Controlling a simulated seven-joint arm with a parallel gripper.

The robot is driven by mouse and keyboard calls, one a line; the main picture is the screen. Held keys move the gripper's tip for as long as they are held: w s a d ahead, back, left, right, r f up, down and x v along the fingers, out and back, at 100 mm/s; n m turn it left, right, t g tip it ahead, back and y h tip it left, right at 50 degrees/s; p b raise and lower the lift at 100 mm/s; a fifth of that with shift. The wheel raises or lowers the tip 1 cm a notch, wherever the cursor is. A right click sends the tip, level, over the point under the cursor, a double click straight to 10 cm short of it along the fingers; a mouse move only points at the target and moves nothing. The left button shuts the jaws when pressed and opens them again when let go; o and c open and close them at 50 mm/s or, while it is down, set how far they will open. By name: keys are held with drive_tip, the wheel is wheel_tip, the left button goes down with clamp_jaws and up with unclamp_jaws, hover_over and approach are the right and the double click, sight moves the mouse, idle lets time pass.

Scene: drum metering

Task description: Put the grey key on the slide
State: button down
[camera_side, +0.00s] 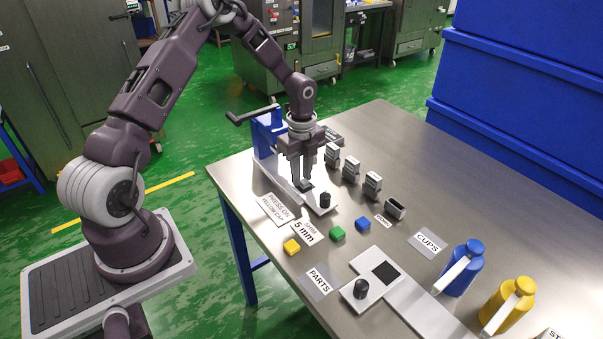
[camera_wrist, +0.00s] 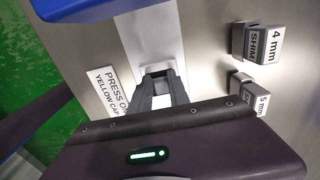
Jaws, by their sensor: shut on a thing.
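My gripper (camera_side: 306,182) is low over the pale grey slide plate (camera_side: 317,205) at the foot of the blue press. It is shut on a small grey piece, seemingly the grey key (camera_side: 306,185). In the wrist view the piece (camera_wrist: 158,69) shows between the fingertips (camera_wrist: 160,82), above the pale strip of the slide (camera_wrist: 150,35). I cannot tell whether the key touches the plate. The fingers hide part of it. A black knob (camera_side: 325,199) stands on the near end of the plate.
Several grey shim blocks (camera_side: 351,170) stand right of the slide. The blue press (camera_side: 267,130) is close behind my gripper. A second plate (camera_side: 388,298), blue bottle (camera_side: 464,268) and yellow bottle (camera_side: 508,306) stand front right.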

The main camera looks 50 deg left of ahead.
drive_tip(key=shift+f, duration=0.15)
drive_tip(key=c, duration=1.2)
unclamp_jaws()
drive_tip(key=shift+c, duration=0.2)
drive_tip(key=s+d+r+n+y, duration=0.1)
drive_tip(key=s+d+r+n, duration=0.1)
drive_tip(key=r, duration=0.8)
drive_tip(key=s+d+r+n, duration=0.1)
drive_tip(key=s+d+r, duration=0.15)
drive_tip(key=r, duration=0.75)
drive_tip(key=s+d+r+n+t, duration=0.2)
drive_tip(key=s+d+r+n, duration=0.2)
drive_tip(key=s+n, duration=0.3)
drive_tip(key=s+d+r+n+t+h, duration=0.1)
drive_tip(key=s+d+r+n+t, duration=0.2)
drive_tip(key=s, duration=1.2)
drive_tip(key=d+r+n, duration=0.1)
drive_tip(key=d+n, duration=0.2)
drive_tip(key=n, duration=0.2)
drive_tip(key=shift+d+r+t, duration=0.25)
drive_tip(key=shift+r+t, duration=0.05)
drive_tip(key=shift+r, duration=0.1)
